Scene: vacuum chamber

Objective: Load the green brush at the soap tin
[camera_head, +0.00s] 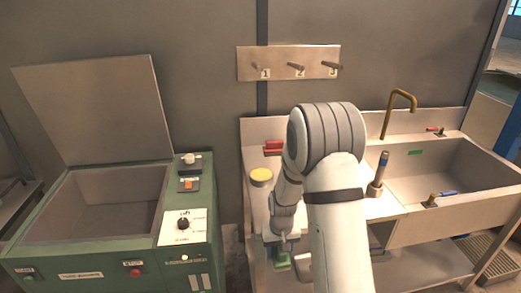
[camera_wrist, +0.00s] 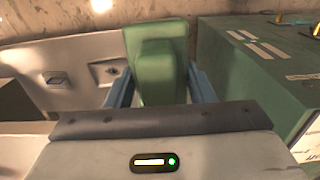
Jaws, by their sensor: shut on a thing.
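My gripper (camera_head: 281,250) hangs low in front of the bench's left front edge, mostly below my own forearm in the head view. It is shut on the green brush (camera_head: 281,260). In the wrist view the brush (camera_wrist: 158,65) stands as a green block between the two blue-grey fingers of my gripper (camera_wrist: 160,85). Its bristles cannot be made out. A round tin with a yellow top (camera_head: 261,175), seemingly the soap tin, sits at the bench's left edge. It is behind and above my gripper, apart from the brush.
A green machine (camera_head: 200,235) with an open lid stands left of the bench. Red blocks (camera_head: 273,147) lie behind the tin. A numbered peg rack (camera_head: 290,63) hangs above.

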